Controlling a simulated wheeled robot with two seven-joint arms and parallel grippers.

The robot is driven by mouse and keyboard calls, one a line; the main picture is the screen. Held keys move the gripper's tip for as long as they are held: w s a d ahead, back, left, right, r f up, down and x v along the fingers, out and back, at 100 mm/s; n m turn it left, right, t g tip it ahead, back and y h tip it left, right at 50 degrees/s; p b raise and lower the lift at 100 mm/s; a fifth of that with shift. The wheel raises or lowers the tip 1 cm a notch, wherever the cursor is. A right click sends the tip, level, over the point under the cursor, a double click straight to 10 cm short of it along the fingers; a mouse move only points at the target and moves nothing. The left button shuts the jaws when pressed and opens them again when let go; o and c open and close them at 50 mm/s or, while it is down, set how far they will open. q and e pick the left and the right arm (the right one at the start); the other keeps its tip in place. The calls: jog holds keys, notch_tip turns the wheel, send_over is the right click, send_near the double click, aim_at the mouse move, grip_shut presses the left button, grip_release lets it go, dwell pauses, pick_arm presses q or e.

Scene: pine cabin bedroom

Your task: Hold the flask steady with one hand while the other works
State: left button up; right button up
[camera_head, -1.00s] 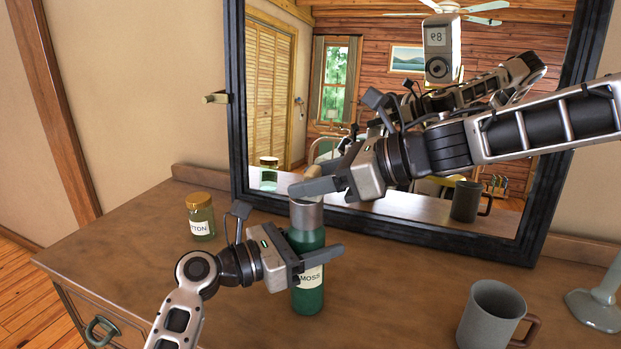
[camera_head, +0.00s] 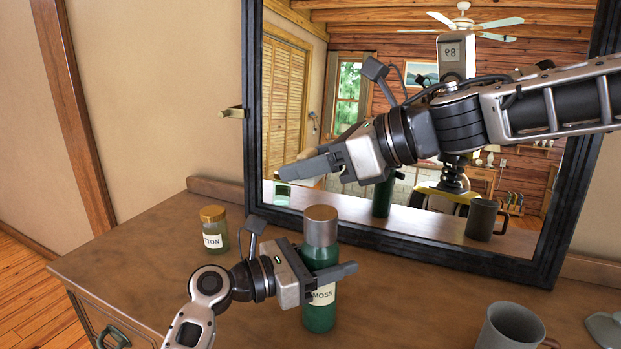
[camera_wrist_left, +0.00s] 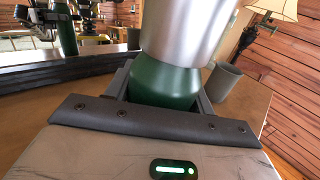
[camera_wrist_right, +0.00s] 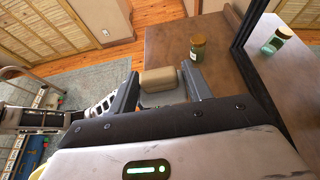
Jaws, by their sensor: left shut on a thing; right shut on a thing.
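The flask (camera_head: 320,312) is green with a silver top (camera_head: 321,222) and a label reading MOSS. It stands upright on the dresser. My left gripper (camera_head: 334,266) is shut around its body; the left wrist view shows the flask (camera_wrist_left: 165,82) between the fingers. My right gripper (camera_head: 292,169) is above and slightly left of the flask, apart from it. It is shut on a small tan stopper-like piece (camera_wrist_right: 158,79), mostly hidden behind the fingers in the head view.
A jar with a gold lid (camera_head: 213,232), label partly reading TTON, stands left on the dresser (camera_head: 165,262). A grey mug (camera_head: 510,328) stands front right. The black-framed mirror (camera_head: 420,240) stands close behind the flask. A lamp (camera_wrist_left: 275,10) shows in the left wrist view.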

jog(key=shift+r, duration=1.05)
pick_arm(q)
jog(key=o, duration=1.3)
jog(key=shift+c, duration=0.2)
jog(key=shift+a, duration=0.1)
